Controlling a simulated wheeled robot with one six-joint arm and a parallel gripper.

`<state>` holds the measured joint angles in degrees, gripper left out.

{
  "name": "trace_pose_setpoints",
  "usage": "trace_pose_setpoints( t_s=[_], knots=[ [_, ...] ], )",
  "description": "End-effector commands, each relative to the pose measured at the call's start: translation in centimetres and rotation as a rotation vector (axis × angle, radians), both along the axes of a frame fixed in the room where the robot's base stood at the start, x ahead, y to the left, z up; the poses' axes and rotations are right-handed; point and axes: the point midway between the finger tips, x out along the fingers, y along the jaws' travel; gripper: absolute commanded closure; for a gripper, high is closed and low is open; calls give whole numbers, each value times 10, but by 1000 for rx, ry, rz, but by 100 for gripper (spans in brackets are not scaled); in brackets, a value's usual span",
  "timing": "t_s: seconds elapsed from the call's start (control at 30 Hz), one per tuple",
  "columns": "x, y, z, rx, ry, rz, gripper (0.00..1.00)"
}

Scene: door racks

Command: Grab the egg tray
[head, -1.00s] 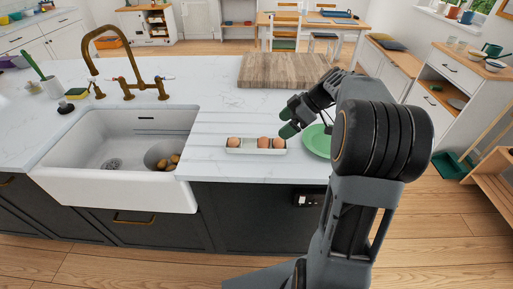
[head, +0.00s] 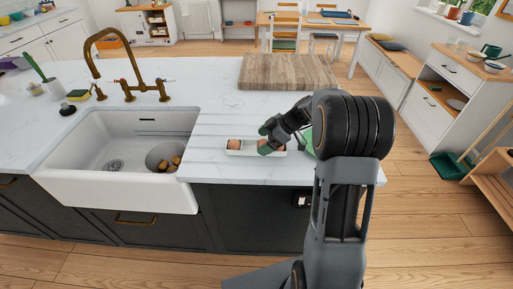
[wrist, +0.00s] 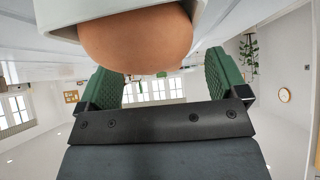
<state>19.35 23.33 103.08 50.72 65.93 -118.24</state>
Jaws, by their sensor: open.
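The egg tray (head: 248,153) is a small white tray on the marble counter, right of the sink. A brown egg (head: 235,145) shows at its left end; my gripper hides much of its right part. My gripper (head: 265,142) is at the tray's right half, its green fingertips over or beside the rim. In the wrist view my gripper (wrist: 163,80) has its two green pads wide apart. A large brown egg (wrist: 138,42) and the white tray rim (wrist: 60,18) fill the top between and ahead of the pads. I see no contact.
A green plate (head: 308,142) lies right of the tray, mostly behind my arm. A wooden cutting board (head: 287,71) lies behind. The white sink (head: 115,150) is at the left, with a bowl of brown items (head: 165,158). Counter between sink and tray is clear.

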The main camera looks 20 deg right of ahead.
Motion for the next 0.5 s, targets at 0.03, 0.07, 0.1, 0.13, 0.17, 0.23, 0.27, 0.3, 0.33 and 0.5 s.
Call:
trace_pose_setpoints(
  t_s=[0.03,0.07,0.1,0.13,0.17,0.23,0.27,0.3,0.33,0.5],
  knots=[
    [2,5,-4,2,4,2,8],
    [3,7,-7,1,4,1,8],
    [4,10,-11,2,3,2,8],
    [5,13,-13,2,4,3,8],
    [6,15,-15,1,3,2,8],
    [7,18,-19,2,2,1,8],
    [7,19,-20,2,2,1,8],
    [7,19,-21,1,1,0,8],
    [8,20,-21,1,1,0,8],
    [8,20,-22,0,1,-1,8]
  ],
)
